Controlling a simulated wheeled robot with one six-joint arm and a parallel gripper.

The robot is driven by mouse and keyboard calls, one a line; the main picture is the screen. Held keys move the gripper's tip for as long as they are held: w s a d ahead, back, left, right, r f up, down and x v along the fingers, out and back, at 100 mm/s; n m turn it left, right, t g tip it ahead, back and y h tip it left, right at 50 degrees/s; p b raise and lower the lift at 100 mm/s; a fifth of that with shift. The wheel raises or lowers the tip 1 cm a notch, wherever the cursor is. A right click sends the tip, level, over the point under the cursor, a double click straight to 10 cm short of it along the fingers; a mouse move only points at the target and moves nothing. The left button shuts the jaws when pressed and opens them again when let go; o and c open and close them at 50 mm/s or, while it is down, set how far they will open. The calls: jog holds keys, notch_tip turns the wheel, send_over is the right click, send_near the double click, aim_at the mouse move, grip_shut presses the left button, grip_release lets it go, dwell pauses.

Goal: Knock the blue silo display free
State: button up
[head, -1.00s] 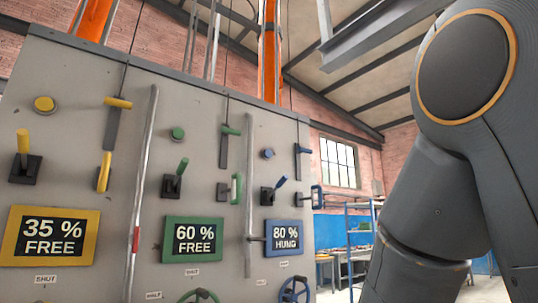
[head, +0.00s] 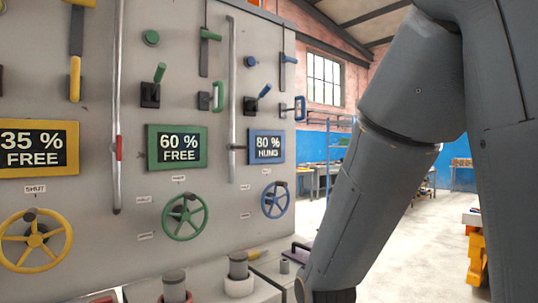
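The blue-framed display (head: 266,146) on the grey panel reads "80 % HUNG". Above it are a blue round button (head: 250,62), a tilted blue-handled lever (head: 263,93) on a black base, a blue pull handle (head: 299,107) and a blue-topped slide lever (head: 288,58). A blue handwheel (head: 276,200) sits below it. My grey arm fills the right side and reaches down to the bottom edge. My gripper is out of view.
Yellow (head: 38,148) and green (head: 177,148) displays both read "FREE", 35 % and 60 %. Green (head: 185,217) and yellow (head: 35,240) handwheels sit below. A vertical pipe (head: 231,90) stands left of the blue display. A ledge with cylindrical fittings (head: 238,268) runs below.

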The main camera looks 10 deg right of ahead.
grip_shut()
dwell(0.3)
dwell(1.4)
